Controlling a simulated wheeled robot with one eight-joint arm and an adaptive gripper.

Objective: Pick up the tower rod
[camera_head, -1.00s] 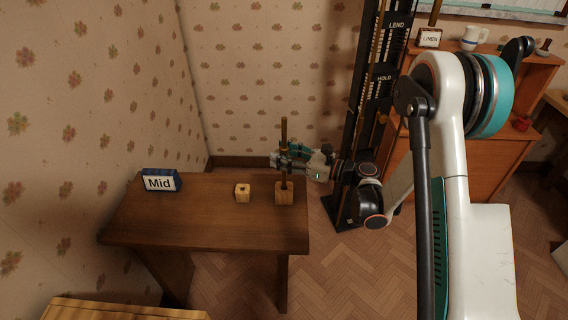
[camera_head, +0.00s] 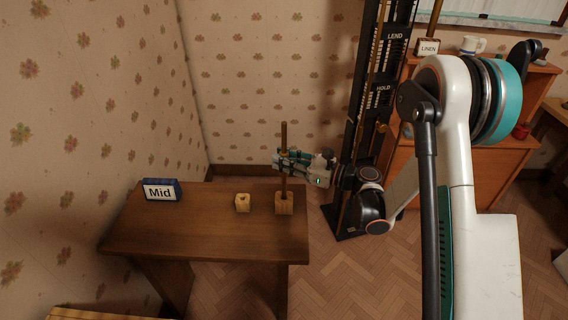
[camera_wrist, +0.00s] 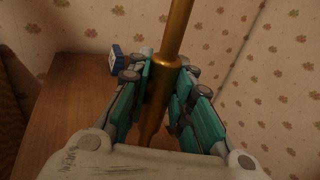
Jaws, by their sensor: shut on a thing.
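The tower rod (camera_head: 284,137) is a thin, upright, brass-coloured rod. Its lower end is at a small wooden block (camera_head: 284,204) with a hole, near the right edge of the brown table (camera_head: 200,240); I cannot tell whether it still sits in the hole. My gripper (camera_head: 284,161) comes from the right and is shut around the rod's middle. In the wrist view the golden rod (camera_wrist: 177,35) runs up between the teal finger pads of my gripper (camera_wrist: 162,92). The pads hide part of the rod.
A second small wooden block (camera_head: 242,203) with a hole stands left of the rod. A blue "Mid" sign (camera_head: 161,190) is at the table's left. A tall black rack (camera_head: 368,110) marked "LEND" and "HOLD" stands behind my wrist. An orange-brown cabinet (camera_head: 480,160) is at the right.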

